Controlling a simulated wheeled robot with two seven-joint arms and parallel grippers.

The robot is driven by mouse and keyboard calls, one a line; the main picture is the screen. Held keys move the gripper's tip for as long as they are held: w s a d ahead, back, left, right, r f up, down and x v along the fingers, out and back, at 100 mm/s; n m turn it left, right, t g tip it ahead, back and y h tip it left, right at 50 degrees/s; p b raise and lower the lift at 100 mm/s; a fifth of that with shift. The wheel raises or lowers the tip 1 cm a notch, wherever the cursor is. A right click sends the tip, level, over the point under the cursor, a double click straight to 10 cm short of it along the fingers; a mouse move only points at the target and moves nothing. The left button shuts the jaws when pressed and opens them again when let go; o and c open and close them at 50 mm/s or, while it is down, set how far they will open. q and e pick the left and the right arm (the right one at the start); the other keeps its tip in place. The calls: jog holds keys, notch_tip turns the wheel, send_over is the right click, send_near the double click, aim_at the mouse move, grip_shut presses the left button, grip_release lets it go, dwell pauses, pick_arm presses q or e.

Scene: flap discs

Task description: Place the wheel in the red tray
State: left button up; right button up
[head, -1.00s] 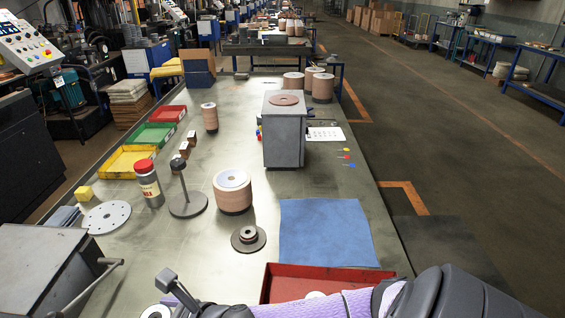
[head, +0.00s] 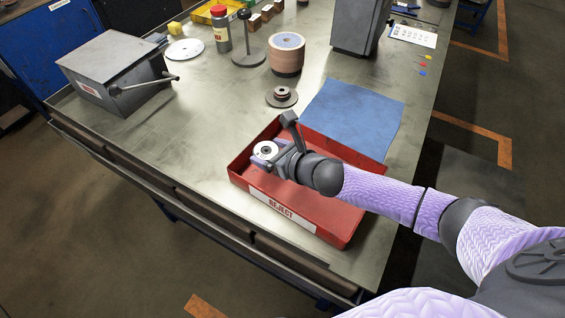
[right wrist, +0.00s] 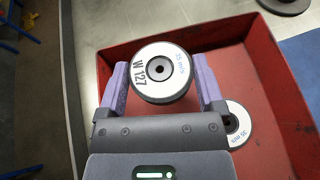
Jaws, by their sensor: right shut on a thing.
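A small wheel with a white label face and a dark centre hole (head: 265,149) is in my right gripper (head: 270,156). The tray rim (right wrist: 220,39) also shows in the wrist view. My left gripper is out of view.
A second white-faced wheel (right wrist: 239,125) lies in the tray, partly hidden by my gripper. A blue cloth (head: 352,115) lies behind the tray, and a flanged disc (head: 281,97) stands behind its left end. A grey box with a lever (head: 112,70) is at left. Bare bench lies between them.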

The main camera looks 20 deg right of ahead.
notch_tip(320, 180, down, 5)
jog(key=shift+f+b, duration=0.15)
jog(key=shift+b, duration=0.9)
jog(key=o, duration=1.1)
jog(key=shift+s+r+p, duration=0.1)
jog(key=shift+r+p, duration=0.2)
jog(key=shift+r, duration=0.05)
jog(key=p+v, duration=0.6)
jog(key=v, duration=0.5)
jog(key=shift+s+d+p, duration=0.1)
jog(key=shift+s+p, duration=0.05)
jog(key=shift+p, duration=0.25)
jog(key=shift+s+d, duration=0.15)
jog(key=shift+s, duration=0.1)
jog(key=shift+f, duration=0.1)
